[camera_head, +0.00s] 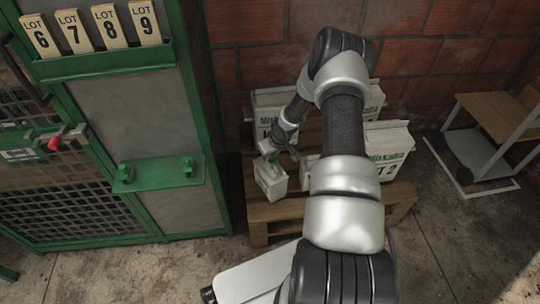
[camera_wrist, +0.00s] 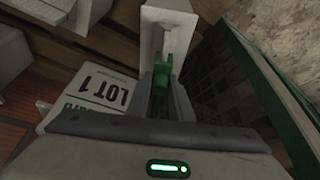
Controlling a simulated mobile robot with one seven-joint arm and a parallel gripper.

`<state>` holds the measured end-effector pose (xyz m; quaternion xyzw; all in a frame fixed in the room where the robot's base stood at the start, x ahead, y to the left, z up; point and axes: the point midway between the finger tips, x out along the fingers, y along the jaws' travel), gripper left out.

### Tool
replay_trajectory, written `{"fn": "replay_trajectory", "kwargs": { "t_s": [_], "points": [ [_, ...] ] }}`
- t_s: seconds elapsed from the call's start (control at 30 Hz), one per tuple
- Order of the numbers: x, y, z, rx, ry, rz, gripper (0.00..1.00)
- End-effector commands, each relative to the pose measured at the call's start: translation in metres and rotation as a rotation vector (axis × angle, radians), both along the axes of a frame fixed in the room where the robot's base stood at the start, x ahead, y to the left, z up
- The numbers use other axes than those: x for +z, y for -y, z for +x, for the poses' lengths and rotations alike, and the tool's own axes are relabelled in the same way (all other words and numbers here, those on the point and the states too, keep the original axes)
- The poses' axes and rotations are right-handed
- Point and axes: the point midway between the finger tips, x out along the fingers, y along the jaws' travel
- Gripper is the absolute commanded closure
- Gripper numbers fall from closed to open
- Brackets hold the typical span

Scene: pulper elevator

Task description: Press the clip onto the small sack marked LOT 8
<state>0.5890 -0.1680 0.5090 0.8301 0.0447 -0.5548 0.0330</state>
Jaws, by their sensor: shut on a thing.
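My gripper (camera_head: 271,157) is shut on a green clip (camera_wrist: 163,66), which shows between the fingers (camera_wrist: 172,98) in the wrist view. A small whitish sack (camera_head: 270,181) stands at the left front of the pallet, right below my gripper. Its pale top (camera_wrist: 168,22) lies just beyond the clip in the wrist view, and the clip overlaps it there. I cannot tell whether the clip grips the sack's edge. No lot number on this sack is readable.
Large sacks stand on the wooden pallet (camera_head: 275,212); one marked LOT 1 (camera_wrist: 98,92) is close beside my gripper. A green shelf (camera_head: 160,177) with green pieces is left. Tags LOT 6 to 9 (camera_head: 110,27) stand above. A trolley (camera_head: 485,125) is right.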

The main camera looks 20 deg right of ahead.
Motion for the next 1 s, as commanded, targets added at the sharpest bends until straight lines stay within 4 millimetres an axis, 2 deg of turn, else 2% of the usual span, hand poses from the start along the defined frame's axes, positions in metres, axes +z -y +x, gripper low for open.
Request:
{"fn": "replay_trajectory", "kwargs": {
  "t_s": [0.37, 0.4, 0.5, 0.7, 0.83, 1.0],
  "points": [
    [-0.001, 0.0001, 0.0001, 0.0, 0.0, 0.0, 1.0],
    [-0.001, 0.0, 0.0001, 0.0, 0.0, 0.0, 0.75],
    [-0.001, 0.0, 0.0001, 0.0, 0.0, 0.0, 0.58],
    [-0.001, 0.0, 0.0001, 0.0, 0.0, 0.0, 0.58],
    [-0.0011, 0.0, 0.0, 0.0, 0.0, 0.0, 0.4],
    [-0.0011, 0.0, 0.0, 0.0, 0.0, 0.0, 0.4]
  ]
}}
